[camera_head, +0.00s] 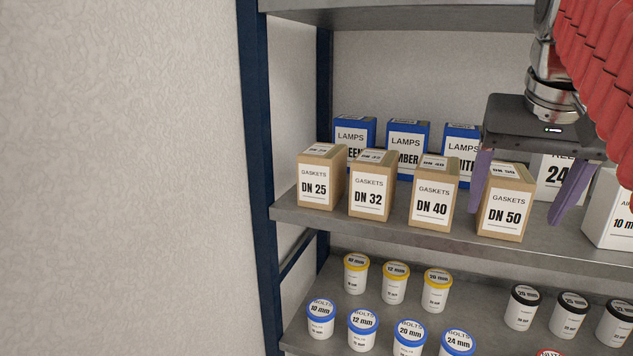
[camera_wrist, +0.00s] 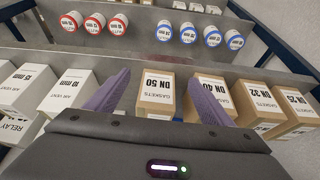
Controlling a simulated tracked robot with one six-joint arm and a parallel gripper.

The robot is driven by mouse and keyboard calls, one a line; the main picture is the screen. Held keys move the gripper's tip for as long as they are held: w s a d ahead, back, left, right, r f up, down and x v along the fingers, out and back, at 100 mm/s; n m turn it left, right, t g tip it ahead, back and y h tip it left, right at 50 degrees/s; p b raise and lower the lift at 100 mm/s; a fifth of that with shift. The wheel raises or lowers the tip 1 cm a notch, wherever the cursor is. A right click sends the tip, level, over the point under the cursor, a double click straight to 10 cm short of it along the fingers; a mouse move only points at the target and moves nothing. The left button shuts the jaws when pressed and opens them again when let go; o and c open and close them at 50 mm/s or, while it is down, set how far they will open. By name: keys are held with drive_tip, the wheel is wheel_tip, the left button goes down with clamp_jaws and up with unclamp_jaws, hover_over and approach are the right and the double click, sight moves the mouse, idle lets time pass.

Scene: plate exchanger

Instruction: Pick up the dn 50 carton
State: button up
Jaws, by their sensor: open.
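The DN 50 carton (camera_head: 504,205) is a brown gaskets box with a white label, upright at the front of the middle shelf, right of the DN 40 carton (camera_head: 433,196). My gripper (camera_head: 518,205) is open, with purple fingers pointing down. In the head view one finger is at the carton's left side and the other is off its right side with a gap. In the wrist view the DN 50 carton (camera_wrist: 157,92) lies between the two spread fingers of my gripper (camera_wrist: 158,95). The right finger there overlaps the DN 40 carton (camera_wrist: 210,84). I cannot tell whether either finger touches a carton.
DN 32 (camera_head: 371,188) and DN 25 (camera_head: 320,181) cartons stand further left. Blue lamps boxes (camera_head: 407,140) stand behind. A white air vent box (camera_head: 608,209) is to the right. Bolt tubs (camera_head: 394,284) fill the shelf below. A dark blue upright (camera_head: 256,150) bounds the rack's left.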

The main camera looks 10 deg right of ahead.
sight(510, 174)
drive_tip(key=w+d, duration=0.1)
drive_tip(key=w, duration=0.1)
drive_tip(key=w+d, duration=0.4)
drive_tip(key=shift+w, duration=0.3)
drive_tip(key=shift+a, duration=0.1)
drive_tip(key=shift+x, duration=2.55)
drive_tip(key=c, duration=1.2)
drive_tip(key=shift+r, duration=0.15)
